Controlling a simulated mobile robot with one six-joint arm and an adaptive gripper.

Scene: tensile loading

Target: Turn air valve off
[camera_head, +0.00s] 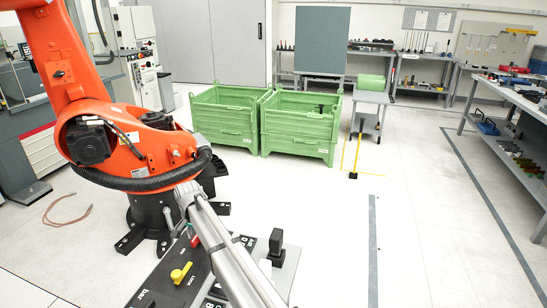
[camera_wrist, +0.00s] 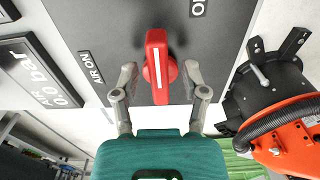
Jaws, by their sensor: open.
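The red air valve handle (camera_wrist: 156,62), with a white stripe along it, is upright in the wrist view on a dark grey panel (camera_wrist: 115,25). An "AIR ON" label (camera_wrist: 91,68) is to its left, and a partly cut-off label (camera_wrist: 197,8) is at the upper right. My gripper (camera_wrist: 160,70) is open, one finger on each side of the handle's lower part. Gaps show between fingers and handle; I cannot tell the depth. In the head view, a small red part (camera_head: 195,241), possibly this handle, shows beside my pale arm, which hides part of the panel.
A pressure display (camera_wrist: 38,75) is left of the valve. In the head view, a yellow handle (camera_head: 181,272) sits on the panel and a black knob (camera_head: 276,243) stands right of my arm. An orange robot arm (camera_head: 115,130) stands close behind. Green crates (camera_head: 300,145) are farther back.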

